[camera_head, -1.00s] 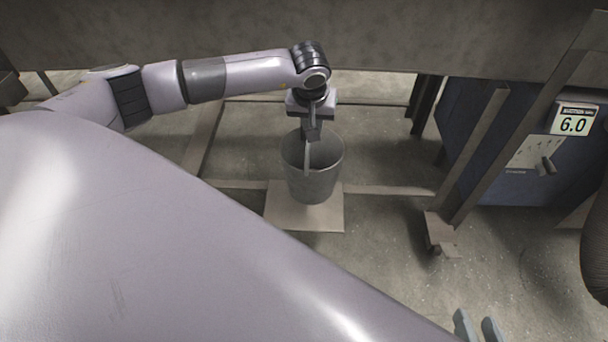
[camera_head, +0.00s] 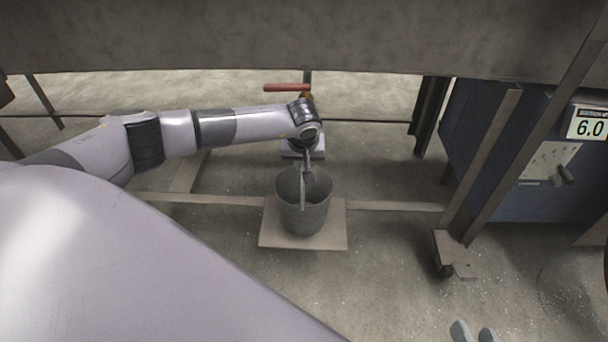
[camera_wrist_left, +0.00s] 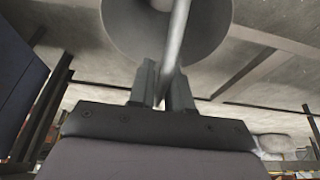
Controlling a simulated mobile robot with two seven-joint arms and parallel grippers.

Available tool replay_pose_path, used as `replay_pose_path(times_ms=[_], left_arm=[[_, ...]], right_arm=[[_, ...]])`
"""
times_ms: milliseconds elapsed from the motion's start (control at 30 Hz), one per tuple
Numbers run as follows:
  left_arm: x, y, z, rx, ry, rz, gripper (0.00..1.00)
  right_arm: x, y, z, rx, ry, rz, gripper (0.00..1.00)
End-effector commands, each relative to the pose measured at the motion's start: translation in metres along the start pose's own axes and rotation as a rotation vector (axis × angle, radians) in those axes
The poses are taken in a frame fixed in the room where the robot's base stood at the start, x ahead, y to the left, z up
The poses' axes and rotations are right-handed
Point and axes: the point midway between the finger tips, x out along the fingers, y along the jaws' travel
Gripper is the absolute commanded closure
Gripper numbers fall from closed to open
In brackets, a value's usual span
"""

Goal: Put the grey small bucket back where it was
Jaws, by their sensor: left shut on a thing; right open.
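The grey small bucket (camera_head: 303,213) is upright over a flat square board (camera_head: 334,226) on the floor in the head view. I cannot tell for sure whether its base touches the board. My left gripper (camera_head: 306,166) is at the bucket's far rim, shut on its handle. In the left wrist view the fingers (camera_wrist_left: 163,88) close around the grey handle bar, with the bucket (camera_wrist_left: 215,28) just beyond them. My right gripper (camera_head: 473,332) shows only as two fingertips, apart and empty, at the bottom edge.
A large metal body (camera_head: 300,38) spans the top. A red-handled valve (camera_head: 287,88) is behind my left wrist. A blue cabinet (camera_head: 508,150) marked 6.0 stands at the right, by a metal leg (camera_head: 482,165). A low frame bar (camera_head: 395,206) runs behind the board. Floor in front is clear.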

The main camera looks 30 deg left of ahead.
Motion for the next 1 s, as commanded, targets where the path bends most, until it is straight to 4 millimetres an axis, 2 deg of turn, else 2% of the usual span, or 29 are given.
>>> replay_pose_path(times_ms=[33,167,567,600,633,667,1000], left_arm=[[0.012,0.000,0.006,0.000,-0.003,-0.002,1.00],[0.029,0.000,0.012,0.000,-0.001,-0.001,1.00],[0.034,0.000,0.014,0.001,0.000,0.000,1.00],[0.033,0.000,0.014,0.001,-0.001,-0.001,0.68],[0.033,0.000,0.014,0.001,-0.001,-0.001,0.58],[0.033,0.000,0.014,0.001,-0.001,-0.001,0.56],[0.030,0.000,0.013,0.001,-0.001,-0.001,0.56]], right_arm=[[0.003,-0.001,0.003,0.010,0.005,-0.011,0.57],[0.007,-0.006,0.002,0.036,0.016,-0.041,0.57],[0.008,-0.006,0.002,0.034,0.022,-0.043,0.57],[0.007,-0.007,0.000,0.033,0.024,-0.043,0.57],[0.007,-0.007,0.000,0.033,0.024,-0.043,0.57],[0.007,-0.007,0.000,0.033,0.025,-0.043,0.57],[0.005,-0.008,-0.002,0.035,0.024,-0.044,0.57]])
